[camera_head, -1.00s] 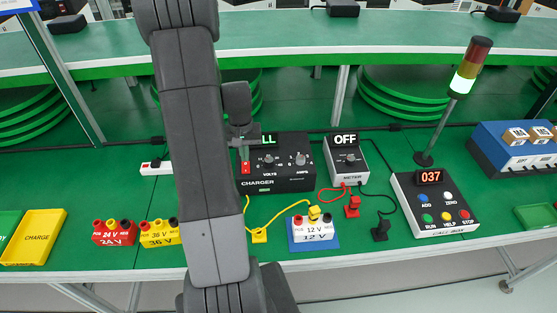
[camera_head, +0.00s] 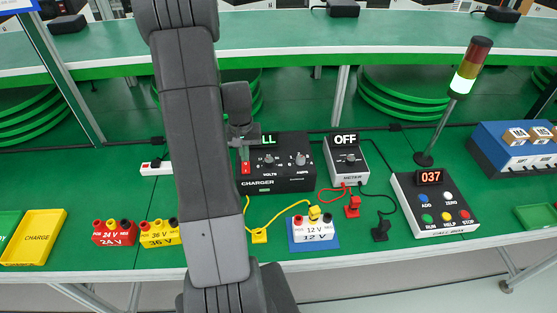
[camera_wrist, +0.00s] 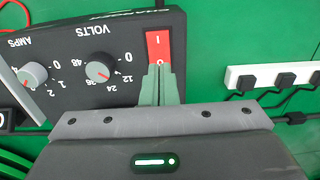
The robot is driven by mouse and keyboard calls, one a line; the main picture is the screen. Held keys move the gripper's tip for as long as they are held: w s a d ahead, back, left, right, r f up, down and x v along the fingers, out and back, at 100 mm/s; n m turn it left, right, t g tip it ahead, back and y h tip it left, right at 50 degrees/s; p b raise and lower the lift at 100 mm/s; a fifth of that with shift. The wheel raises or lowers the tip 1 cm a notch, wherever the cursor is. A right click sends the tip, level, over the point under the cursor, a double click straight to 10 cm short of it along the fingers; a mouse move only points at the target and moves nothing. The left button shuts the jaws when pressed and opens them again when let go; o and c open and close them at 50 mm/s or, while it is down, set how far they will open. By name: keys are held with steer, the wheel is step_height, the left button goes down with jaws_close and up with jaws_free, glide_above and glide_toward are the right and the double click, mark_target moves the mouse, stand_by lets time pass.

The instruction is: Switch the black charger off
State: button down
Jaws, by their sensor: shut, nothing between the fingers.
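The black charger (camera_head: 290,182) stands on the green bench, with VOLTS and AMPS knobs on its face. A lit sign above it is partly hidden by my arm, with "LL" showing. Its red rocker switch (camera_head: 245,168) also shows in the wrist view (camera_wrist: 158,46), marked I at one end and O at the other. My gripper (camera_wrist: 161,68) is shut and empty, its fingertips over the O end of the switch and partly covering it. In the head view my gripper (camera_head: 244,148) is just behind the switch. I cannot tell whether the tips press it.
A meter (camera_head: 346,162) with an OFF sign stands right of the charger. A 12 V battery (camera_head: 313,229) with a yellow lead is in front. A white power strip (camera_wrist: 270,78) lies beside the charger. A call box (camera_head: 435,205) stands farther right.

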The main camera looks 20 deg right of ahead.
steer(key=shift+f+b, duration=0.75)
steer(key=shift+f, duration=0.15)
stand_by(0.7)
steer(key=shift+r+p, duration=2.25)
steer(key=shift+r, duration=1.3)
steer(key=shift+f, duration=0.15)
step_height(320, 180, down, 7)
steer(key=b, duration=0.4)
steer(key=shift+b, duration=0.3)
